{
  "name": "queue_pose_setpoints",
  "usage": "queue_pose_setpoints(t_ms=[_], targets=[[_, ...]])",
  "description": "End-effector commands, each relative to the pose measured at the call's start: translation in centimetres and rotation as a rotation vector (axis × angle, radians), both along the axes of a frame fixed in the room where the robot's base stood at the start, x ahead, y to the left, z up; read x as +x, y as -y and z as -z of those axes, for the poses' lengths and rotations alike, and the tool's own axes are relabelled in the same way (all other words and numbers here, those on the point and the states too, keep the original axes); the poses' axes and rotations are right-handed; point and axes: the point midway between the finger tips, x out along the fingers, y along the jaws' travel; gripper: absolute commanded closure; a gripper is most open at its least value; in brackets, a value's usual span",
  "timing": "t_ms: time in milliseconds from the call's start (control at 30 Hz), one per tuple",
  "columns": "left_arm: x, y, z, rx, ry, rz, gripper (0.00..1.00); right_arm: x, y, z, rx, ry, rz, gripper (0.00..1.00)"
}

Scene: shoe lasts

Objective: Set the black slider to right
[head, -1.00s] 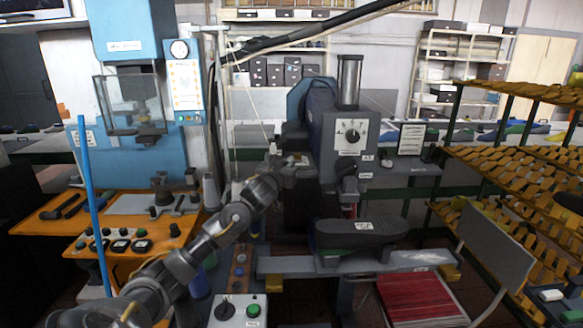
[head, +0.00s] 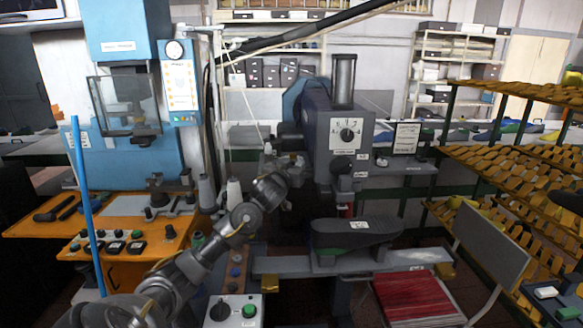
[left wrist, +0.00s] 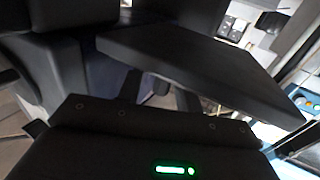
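My left arm reaches up from the lower left in the head view. My left gripper (head: 284,162) is beside the left side of the grey press machine (head: 322,150), and its fingers are too small and dark there to tell open from shut. In the left wrist view, dark gripper parts and large dark machine surfaces fill most of the picture. I cannot pick out the black slider with certainty in either view; the gripper or the machine may hide it. My right gripper is not in view.
A dark shoe-shaped pad (head: 356,232) stands below the press head on a grey beam (head: 408,259). A control box (head: 233,309) with a black knob and green button is at the bottom. An orange bench (head: 125,262) stands left, a rack of yellow lasts (head: 510,185) right.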

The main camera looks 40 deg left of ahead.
Motion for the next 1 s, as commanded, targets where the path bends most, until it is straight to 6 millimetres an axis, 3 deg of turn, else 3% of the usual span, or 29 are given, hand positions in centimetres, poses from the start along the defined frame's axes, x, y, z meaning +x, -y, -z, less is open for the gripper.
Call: queue_pose_setpoints(t_ms=[167,400,600,1000], targets=[[-1.7,0.8,0.4,0.001,0.0,0.002,0.65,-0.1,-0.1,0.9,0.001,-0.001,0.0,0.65],[-6.2,2.8,0.3,0.0,0.001,0.002,0.65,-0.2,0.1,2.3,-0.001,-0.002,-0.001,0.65],[-8.8,3.9,0.2,0.002,-0.001,0.001,0.65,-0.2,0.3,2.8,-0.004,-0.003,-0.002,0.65],[-9.8,4.3,0.1,0.001,-0.001,0.0,0.65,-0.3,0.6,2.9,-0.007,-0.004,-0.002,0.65]])
